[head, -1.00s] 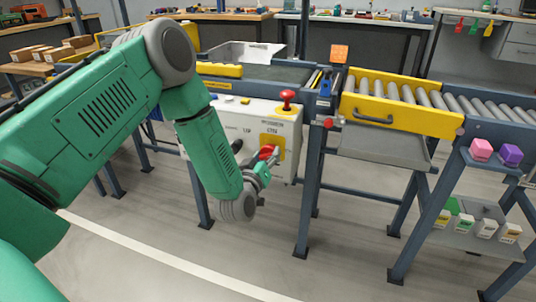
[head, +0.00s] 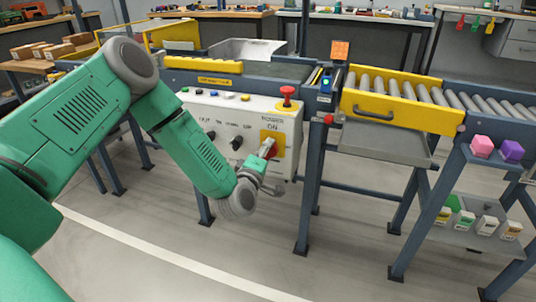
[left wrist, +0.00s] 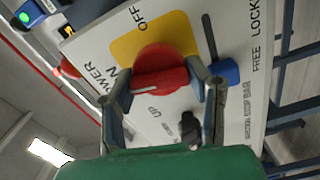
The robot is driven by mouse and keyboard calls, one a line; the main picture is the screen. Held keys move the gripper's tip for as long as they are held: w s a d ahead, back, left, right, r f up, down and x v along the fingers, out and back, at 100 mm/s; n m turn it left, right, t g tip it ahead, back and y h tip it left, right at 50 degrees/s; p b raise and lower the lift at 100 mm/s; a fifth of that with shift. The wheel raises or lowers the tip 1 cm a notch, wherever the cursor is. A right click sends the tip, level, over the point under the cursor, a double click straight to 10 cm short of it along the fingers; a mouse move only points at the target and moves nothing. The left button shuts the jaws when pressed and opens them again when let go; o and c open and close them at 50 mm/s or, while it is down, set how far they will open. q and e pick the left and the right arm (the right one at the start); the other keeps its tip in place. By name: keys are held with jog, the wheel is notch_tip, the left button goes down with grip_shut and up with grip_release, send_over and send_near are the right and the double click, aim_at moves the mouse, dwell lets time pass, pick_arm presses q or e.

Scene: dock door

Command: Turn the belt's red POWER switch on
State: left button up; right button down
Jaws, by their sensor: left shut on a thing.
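The red POWER switch (left wrist: 160,68) is a round knob with a raised grip bar on a yellow plate (left wrist: 122,47). In the left wrist view its white pointer line lies toward the picture's left, on the ON side, away from the OFF label. My left gripper (left wrist: 162,88) has one finger on each side of the knob's bar and is shut on it. In the head view the switch (head: 273,153) is partly hidden behind my left gripper (head: 267,160), at the right end of the pale control box (head: 222,115). My right gripper is not in view.
A red mushroom button (head: 287,92) stands on top of the box, above the switch. Black knobs (head: 236,143) are to the left. A blue knob (left wrist: 226,71) is close to one finger. A table leg (head: 309,190) stands just right of the box. The floor in front is clear.

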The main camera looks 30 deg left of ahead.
pick_arm(q)
jog(key=shift+s+a+f+n+b, duration=0.1)
jog(key=shift+a+n+b, duration=0.05)
jog(key=shift+n, duration=0.45)
jog(key=shift+a+f+n+b, duration=0.1)
jog(key=shift+n+b, duration=0.05)
jog(key=shift+n, duration=0.45)
jog(key=o, duration=1.2)
jog(key=shift+a, duration=0.1)
jog(key=shift+s, duration=0.15)
jog(key=v, duration=1.1)
jog(key=shift+s, duration=0.35)
jog(key=shift+f, duration=0.1)
